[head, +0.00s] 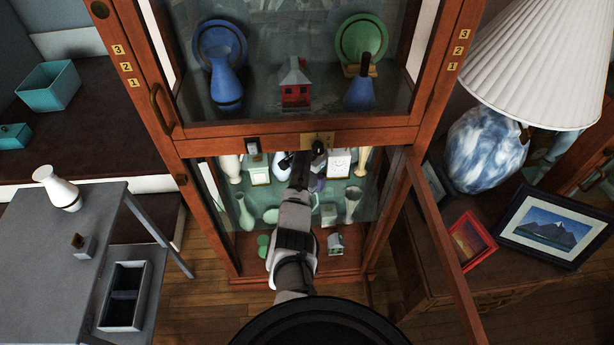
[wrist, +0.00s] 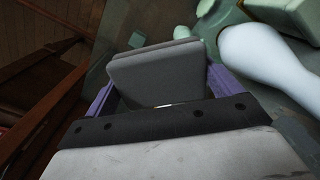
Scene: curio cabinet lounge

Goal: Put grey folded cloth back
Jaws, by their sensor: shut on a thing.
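The grey folded cloth (wrist: 157,72) shows in the wrist view as a flat, rounded block. It sits between the purple fingers of my gripper (wrist: 160,88), which is shut on it. In the head view my arm reaches into the lower section of the wooden curio cabinet (head: 290,140), whose lower door (head: 440,240) stands open to the right. There the cloth cannot be made out behind my arm and wrist. In the wrist view a pale rounded vase (wrist: 265,65) is close to the right of the cloth; I cannot tell whether they touch.
The lower section holds several vases, cups and a white clock (head: 339,162) close around my arm. A grey table (head: 60,240) stands left; a lamp (head: 487,150) and framed pictures stand right.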

